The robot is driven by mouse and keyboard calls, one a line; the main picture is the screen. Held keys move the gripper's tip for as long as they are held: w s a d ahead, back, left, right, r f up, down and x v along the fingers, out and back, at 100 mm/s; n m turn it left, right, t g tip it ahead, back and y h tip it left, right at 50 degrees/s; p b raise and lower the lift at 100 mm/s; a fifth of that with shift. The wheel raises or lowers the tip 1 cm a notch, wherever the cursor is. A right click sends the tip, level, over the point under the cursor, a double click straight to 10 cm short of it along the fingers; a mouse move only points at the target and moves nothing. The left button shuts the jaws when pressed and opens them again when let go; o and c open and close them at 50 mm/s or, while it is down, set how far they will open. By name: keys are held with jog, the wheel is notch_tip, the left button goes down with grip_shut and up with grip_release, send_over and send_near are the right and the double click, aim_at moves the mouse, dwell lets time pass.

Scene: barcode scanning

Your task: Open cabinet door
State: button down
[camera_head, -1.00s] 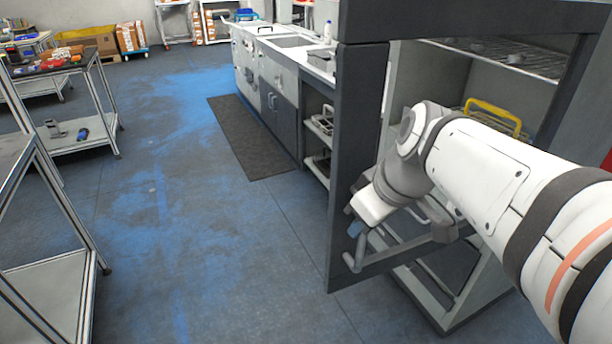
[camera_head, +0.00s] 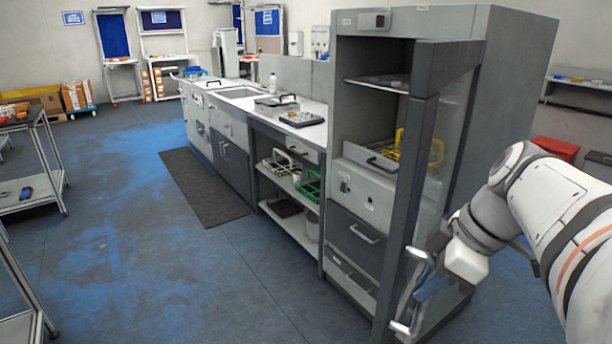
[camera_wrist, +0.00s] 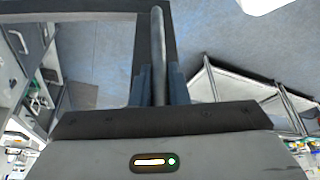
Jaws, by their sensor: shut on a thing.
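The tall grey cabinet (camera_head: 400,20) stands right of centre in the head view. Its dark-framed glass door (camera_head: 418,150) is swung open and stands out from the front, so the shelves inside show. The light grey bar handle (camera_head: 408,305) is on the door's near edge. My gripper (camera_head: 428,283) is at the handle, with the arm coming from the right. In the wrist view my gripper's blue fingers (camera_wrist: 160,84) are closed around the handle bar (camera_wrist: 158,45), which runs between them. The contact itself is partly hidden in the head view.
A yellow rack (camera_head: 408,148) sits inside the cabinet. A counter (camera_head: 240,95) with a sink runs away to the left, with open shelves and green racks below. A dark mat (camera_head: 200,185) lies on the floor. Metal tables stand at far left, with clear floor (camera_head: 130,235) between.

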jog(key=shift+w+a+r, duration=0.1)
jog(key=shift+w+a, duration=0.05)
jog(key=c, duration=1.4)
grip_release()
jog(key=v, duration=0.7)
jog(key=shift+r+p, duration=0.3)
jog(key=shift+p, duration=0.05)
